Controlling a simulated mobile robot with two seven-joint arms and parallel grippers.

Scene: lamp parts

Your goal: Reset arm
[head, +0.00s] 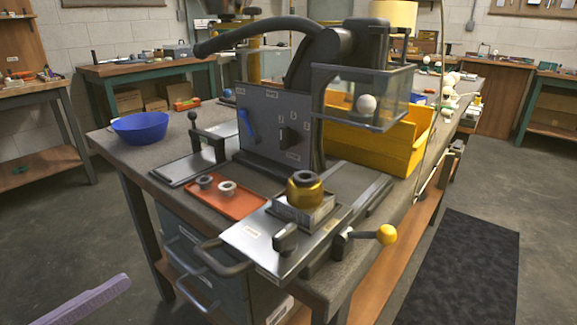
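A lavender ribbed piece (92,300) juts in at the lower left corner, well apart from the bench. It looks like one finger of my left gripper; a second finger is not visible, so its opening cannot be told. My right gripper is not in view. A grey bench machine (262,130) stands on the table with a long dark curved arm (255,30) reaching left from its top. A yellow-knobbed handle (385,235) sticks out at the front right.
On the table (150,165) are a blue bowl (141,127), a red tray (225,200) with small rings, a brass part (304,190) on a metal plate, and a yellow bin (385,150). A clear box (375,100) holds a white bulb. Floor is open at left; a dark mat (465,270) lies right.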

